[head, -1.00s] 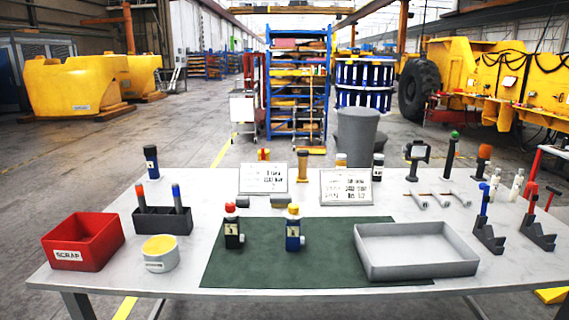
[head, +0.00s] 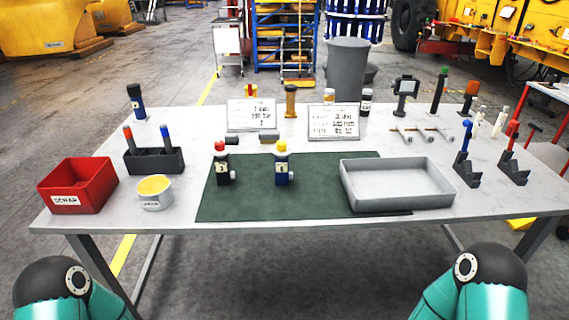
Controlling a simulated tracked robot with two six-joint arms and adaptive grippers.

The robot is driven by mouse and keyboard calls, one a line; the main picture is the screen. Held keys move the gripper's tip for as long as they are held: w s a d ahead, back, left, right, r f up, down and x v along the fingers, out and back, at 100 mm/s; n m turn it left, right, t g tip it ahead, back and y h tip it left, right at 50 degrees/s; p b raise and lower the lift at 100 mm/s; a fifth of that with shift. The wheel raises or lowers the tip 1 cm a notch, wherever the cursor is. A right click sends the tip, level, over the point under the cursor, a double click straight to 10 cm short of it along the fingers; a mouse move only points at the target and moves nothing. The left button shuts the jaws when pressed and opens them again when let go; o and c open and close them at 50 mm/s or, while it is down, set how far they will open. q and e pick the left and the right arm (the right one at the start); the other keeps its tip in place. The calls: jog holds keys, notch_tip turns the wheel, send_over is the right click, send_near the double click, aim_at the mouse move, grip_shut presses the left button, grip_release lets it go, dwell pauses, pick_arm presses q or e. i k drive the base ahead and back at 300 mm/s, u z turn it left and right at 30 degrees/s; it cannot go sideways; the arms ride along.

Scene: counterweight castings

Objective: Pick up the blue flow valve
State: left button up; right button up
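A small dark blue valve (head: 283,170) with a yellow cap and a pale label stands upright on the green mat (head: 318,200). A black valve (head: 221,170) with a red cap stands upright to its left on the same mat. Another dark blue piece (head: 138,107) with a dark top stands upright at the back left of the table. Neither gripper is in view; only teal links of my arms show at the bottom left and bottom right corners. Nothing touches the yellow-capped blue valve.
A grey tray (head: 397,203) overlaps the mat's right side. A red scrap bin (head: 79,203), a yellow-topped tub (head: 155,200) and a dark holder (head: 170,163) stand left. Sign plates (head: 334,135) stand behind; dark stands (head: 466,176) are right. The front mat is clear.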

aim_at(282, 175)
jog(key=z, duration=1.5)
jog(key=i, duration=0.1)
jog(key=u, duration=2.85)
jog(key=k, duration=0.9)
jog(key=z, duration=0.75)
jog(key=i, duration=1.15)
jog(key=z, duration=0.1)
